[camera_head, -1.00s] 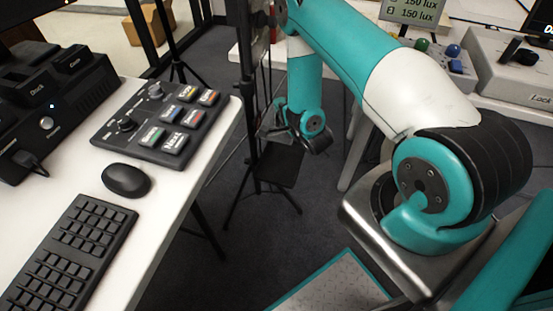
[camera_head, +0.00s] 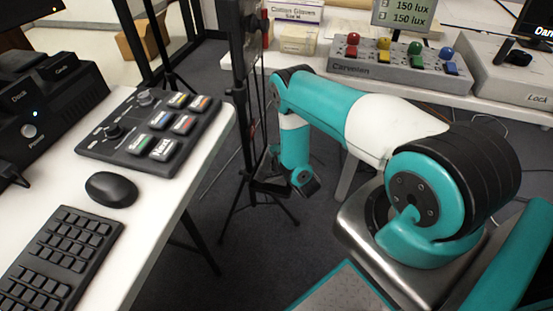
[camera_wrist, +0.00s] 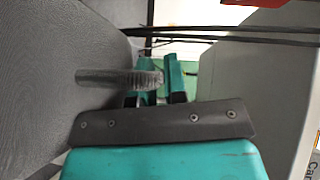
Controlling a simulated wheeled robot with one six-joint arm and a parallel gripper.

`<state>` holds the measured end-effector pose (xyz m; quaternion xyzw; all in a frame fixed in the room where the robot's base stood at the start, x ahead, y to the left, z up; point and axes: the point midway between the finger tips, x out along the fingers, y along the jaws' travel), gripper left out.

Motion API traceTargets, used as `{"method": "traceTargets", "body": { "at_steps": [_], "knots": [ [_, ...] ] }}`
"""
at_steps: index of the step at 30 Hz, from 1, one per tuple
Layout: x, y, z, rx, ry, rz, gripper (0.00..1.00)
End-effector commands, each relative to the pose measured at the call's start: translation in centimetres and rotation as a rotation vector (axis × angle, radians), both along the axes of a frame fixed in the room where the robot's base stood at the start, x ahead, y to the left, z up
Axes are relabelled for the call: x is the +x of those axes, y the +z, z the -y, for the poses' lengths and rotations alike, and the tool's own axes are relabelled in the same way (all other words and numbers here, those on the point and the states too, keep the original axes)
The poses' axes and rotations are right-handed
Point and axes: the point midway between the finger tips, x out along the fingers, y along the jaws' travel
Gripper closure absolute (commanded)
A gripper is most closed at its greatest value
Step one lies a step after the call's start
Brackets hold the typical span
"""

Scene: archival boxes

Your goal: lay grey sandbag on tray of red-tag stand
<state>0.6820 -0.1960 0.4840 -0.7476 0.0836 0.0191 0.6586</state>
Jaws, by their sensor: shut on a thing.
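In the wrist view, a large grey textured surface (camera_wrist: 45,70), likely the sandbag, fills the left side. A grey ribbed handle (camera_wrist: 112,77) sticks out from it and reaches between the teal fingers of my gripper (camera_wrist: 153,75), which is shut on it. In the head view, my gripper (camera_head: 271,184) is low beside a dark stand (camera_head: 238,85). The bag is too dark and hidden there to make out. A small red patch (camera_head: 266,27) near the stand's top may be its tag. The tray cannot be told apart from the dark shapes around my gripper.
A white desk (camera_head: 150,235) with a keyboard (camera_head: 62,258), mouse (camera_head: 111,188) and control panel (camera_head: 150,130) is at left. A back table holds a box with coloured knobs (camera_head: 400,65). Tripod legs (camera_head: 288,212) spread over the dark floor. Thin dark cables (camera_wrist: 225,33) cross the wrist view.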

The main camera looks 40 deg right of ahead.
Motion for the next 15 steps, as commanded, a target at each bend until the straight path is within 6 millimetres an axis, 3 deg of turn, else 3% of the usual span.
{"method": "traceTargets", "body": {
  "at_steps": [3, 6, 15],
  "knots": [
    [0.0, -1.9, 0.0, -0.002, 0.002, 0.003, 1.00],
    [0.1, -2.6, 0.0, -0.001, 0.002, 0.004, 1.00],
    [0.1, -2.7, 0.0, -0.001, 0.002, 0.003, 1.00]
  ]
}}
